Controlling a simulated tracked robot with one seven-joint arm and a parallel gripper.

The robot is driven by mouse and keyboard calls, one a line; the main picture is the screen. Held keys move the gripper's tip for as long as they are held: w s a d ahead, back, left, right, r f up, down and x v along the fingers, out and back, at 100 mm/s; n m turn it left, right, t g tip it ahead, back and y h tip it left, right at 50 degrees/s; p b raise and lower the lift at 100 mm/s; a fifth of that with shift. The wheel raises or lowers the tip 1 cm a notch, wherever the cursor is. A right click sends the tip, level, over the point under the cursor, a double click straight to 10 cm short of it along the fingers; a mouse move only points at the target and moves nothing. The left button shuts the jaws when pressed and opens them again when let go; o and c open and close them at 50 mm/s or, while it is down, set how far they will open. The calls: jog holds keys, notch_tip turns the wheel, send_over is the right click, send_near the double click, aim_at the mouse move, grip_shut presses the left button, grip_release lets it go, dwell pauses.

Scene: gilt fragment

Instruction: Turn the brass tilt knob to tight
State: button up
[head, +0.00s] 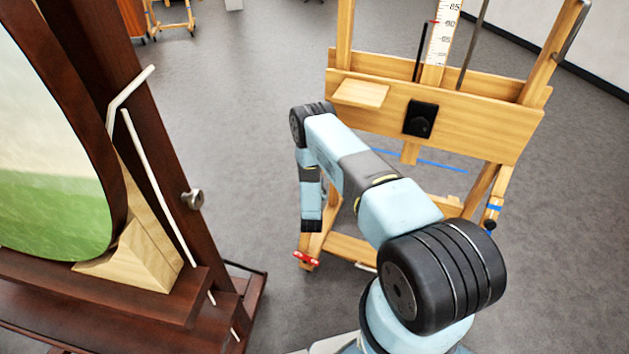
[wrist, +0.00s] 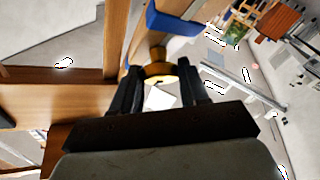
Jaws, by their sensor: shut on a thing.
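In the wrist view the brass tilt knob (wrist: 157,69) sits between the two dark fingers of my gripper (wrist: 158,86). The fingers are shut on its sides. The knob lies beside a wooden easel leg that has a blue band (wrist: 178,20). In the head view my arm bends down at the left side of the light wooden easel (head: 440,110). My fingers and the brass knob cannot be made out there. I cannot tell from these frames how far the knob is turned.
A dark wooden easel (head: 170,165) with a framed painting (head: 55,215) stands at the left, with a metal knob (head: 193,199) on its post. Grey floor (head: 235,105) is clear between the easels.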

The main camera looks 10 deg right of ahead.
jog(key=shift+s+a+f+m, duration=0.1)
jog(key=shift+s+f+m, duration=0.1)
jog(key=shift+m, duration=0.1)
jog(key=o, duration=1.1)
jog(key=shift+w+r, duration=0.1)
jog(key=shift+w, duration=0.05)
jog(key=shift+c, duration=0.2)
jog(key=v, duration=1.3)
jog(key=shift+s+a, duration=0.2)
jog(key=shift+s, duration=0.15)
